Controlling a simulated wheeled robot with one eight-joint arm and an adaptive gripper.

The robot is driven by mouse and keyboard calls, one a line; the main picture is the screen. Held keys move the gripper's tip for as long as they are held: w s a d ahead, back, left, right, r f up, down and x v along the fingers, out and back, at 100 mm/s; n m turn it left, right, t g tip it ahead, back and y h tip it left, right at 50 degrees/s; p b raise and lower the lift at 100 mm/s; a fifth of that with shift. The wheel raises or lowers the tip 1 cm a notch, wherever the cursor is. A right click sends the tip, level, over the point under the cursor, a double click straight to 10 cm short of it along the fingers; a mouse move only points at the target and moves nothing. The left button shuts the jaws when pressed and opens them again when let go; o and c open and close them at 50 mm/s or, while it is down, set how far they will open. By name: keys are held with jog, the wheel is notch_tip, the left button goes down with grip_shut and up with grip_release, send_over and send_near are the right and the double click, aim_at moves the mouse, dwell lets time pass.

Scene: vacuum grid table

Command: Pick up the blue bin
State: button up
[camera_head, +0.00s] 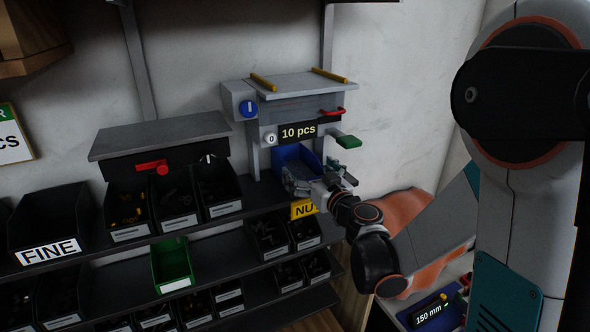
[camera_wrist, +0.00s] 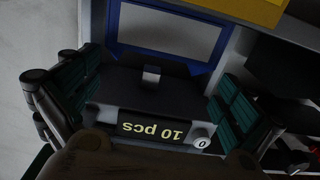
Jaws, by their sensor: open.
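The blue bin (camera_head: 292,157) sits in the dispenser (camera_head: 287,112) under the "10 pcs" label. My gripper (camera_head: 318,178) is in front of it and hides part of its lower right. In the wrist view, the bin's blue rim (camera_wrist: 167,60) frames a pale inside near the top. My gripper (camera_wrist: 158,92) is open there, with one teal-padded finger on each side and the dark dispenser front between them. I cannot tell whether the fingers touch the bin.
Black bins of small parts (camera_head: 177,205) and a "FINE" bin (camera_head: 47,228) stand on the upper shelf at left. A green bin (camera_head: 172,266) is on the lower shelf. A yellow "NU" label (camera_head: 304,208) is below my gripper. An orange sheet (camera_head: 405,212) lies behind my arm.

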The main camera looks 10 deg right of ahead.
jog(key=p, duration=0.1)
send_over(298, 178)
jog(key=shift+r, duration=0.1)
dwell(0.4)
jog(key=c, duration=1.2)
jog(key=shift+o, duration=0.2)
jog(key=shift+r, duration=0.15)
